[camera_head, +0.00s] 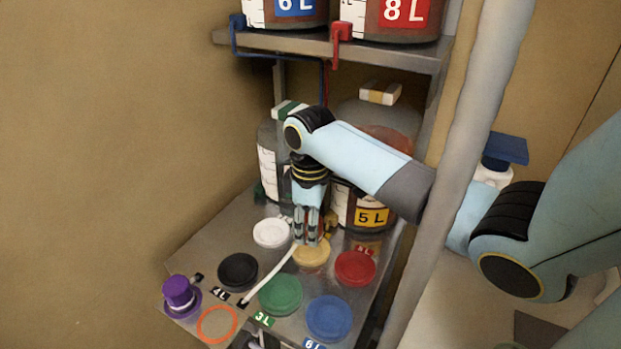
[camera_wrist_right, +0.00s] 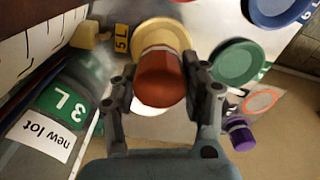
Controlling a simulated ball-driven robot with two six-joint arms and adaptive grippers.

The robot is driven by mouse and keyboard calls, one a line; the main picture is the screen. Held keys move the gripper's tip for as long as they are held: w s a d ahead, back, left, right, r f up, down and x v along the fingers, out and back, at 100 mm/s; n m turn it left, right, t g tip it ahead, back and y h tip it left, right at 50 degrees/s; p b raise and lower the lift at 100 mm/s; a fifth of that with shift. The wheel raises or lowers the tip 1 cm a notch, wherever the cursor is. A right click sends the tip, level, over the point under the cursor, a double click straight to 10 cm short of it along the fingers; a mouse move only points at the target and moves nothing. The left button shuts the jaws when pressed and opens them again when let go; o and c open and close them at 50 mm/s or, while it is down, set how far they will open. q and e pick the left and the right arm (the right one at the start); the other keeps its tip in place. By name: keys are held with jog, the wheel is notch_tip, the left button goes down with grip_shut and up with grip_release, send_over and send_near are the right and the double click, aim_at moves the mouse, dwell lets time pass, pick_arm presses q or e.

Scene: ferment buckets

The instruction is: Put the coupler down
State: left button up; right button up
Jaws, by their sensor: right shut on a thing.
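My right gripper (camera_head: 307,236) points down over the pale yellow disc (camera_head: 313,256) on the lower shelf. In the right wrist view it is shut on a red-brown cylinder (camera_wrist_right: 160,80), which I take to be the coupler. The cylinder has a paler band at its far end and sits between the two fingers, in front of the yellow disc (camera_wrist_right: 177,31). I cannot tell whether it touches the disc. In the head view the fingers mostly hide it. A white hose (camera_head: 272,272) runs from beside the fingertips to a dark end at the front.
The shelf holds white (camera_head: 271,233), black (camera_head: 238,271), green (camera_head: 280,295), red (camera_head: 355,268) and blue (camera_head: 328,317) discs, an orange ring (camera_head: 217,324) and a purple stopper (camera_head: 180,293). Large bottles stand behind, including 5 L (camera_head: 372,217). A grey post (camera_head: 456,165) crosses in front.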

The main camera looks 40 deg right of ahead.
notch_tip(320, 180, down, 4)
jog(key=shift+a+r+p, duration=0.1)
jog(key=shift+r+p, duration=0.15)
jog(key=shift+p, duration=0.05)
jog(key=shift+f, duration=0.15)
jog(key=o, duration=1.3)
jog(key=shift+f, duration=0.1)
notch_tip(320, 180, up, 12)
jog(key=shift+f+b, duration=0.1)
jog(key=shift+b, duration=0.7)
jog(key=shift+r, duration=0.25)
